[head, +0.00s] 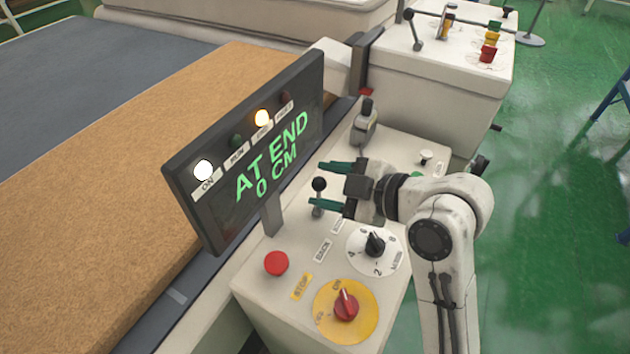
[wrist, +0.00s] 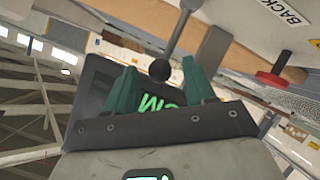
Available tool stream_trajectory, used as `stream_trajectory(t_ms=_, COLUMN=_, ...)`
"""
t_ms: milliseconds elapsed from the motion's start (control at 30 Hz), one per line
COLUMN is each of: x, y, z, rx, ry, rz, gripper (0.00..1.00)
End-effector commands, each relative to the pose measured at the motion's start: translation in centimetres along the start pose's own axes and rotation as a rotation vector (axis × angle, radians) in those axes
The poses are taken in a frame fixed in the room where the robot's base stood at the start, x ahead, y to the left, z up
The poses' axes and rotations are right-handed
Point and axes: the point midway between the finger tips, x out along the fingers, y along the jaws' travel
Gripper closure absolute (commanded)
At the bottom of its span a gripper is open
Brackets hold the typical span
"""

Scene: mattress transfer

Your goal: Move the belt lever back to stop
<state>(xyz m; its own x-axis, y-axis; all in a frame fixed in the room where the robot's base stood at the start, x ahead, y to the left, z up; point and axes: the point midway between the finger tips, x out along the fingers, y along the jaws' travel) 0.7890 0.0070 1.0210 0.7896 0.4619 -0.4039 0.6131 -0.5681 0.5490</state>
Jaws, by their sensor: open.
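The belt lever (head: 319,185), a thin rod with a black ball knob, stands on the white control console (head: 258,251) just right of the display. My gripper (head: 320,184) is open, its two green fingers pointing left, one on each side of the knob. In the wrist view the knob (wrist: 160,70) shows between the fingertips (wrist: 163,72) with a gap on both sides; I see no contact. A label reading BACK (head: 322,250) lies on the console near the lever. The display (head: 270,157) reads AT END, 0 CM, with a white and an amber lamp lit.
The console also holds a red push button (head: 276,263), a red switch on a yellow disc (head: 346,305), a black numbered dial (head: 375,243) and another grey-black lever (head: 365,125). The display panel stands close left of my fingertips. A brown mattress (head: 130,190) lies beyond it.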

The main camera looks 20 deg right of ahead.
Motion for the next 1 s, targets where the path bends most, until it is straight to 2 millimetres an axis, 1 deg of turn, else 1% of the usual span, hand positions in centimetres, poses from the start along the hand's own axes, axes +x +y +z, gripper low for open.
stream_trajectory(t_ms=33, x=-1.2, y=0.1, z=0.1, rx=0.000, ry=-0.003, rz=0.006, gripper=0.46)
stream_trajectory(t_ms=167, x=-4.2, y=0.1, z=0.1, rx=0.000, ry=-0.003, rz=0.007, gripper=0.46)
stream_trajectory(t_ms=200, x=-5.0, y=0.2, z=-0.1, rx=0.001, ry=-0.004, rz=0.003, gripper=0.46)
stream_trajectory(t_ms=233, x=-5.2, y=0.4, z=-0.4, rx=0.001, ry=-0.004, rz=-0.001, gripper=0.46)
stream_trajectory(t_ms=533, x=-6.8, y=0.2, z=-0.1, rx=0.001, ry=-0.004, rz=0.000, gripper=0.46)
stream_trajectory(t_ms=1000, x=-7.0, y=0.1, z=0.1, rx=0.000, ry=-0.002, rz=0.002, gripper=0.46)
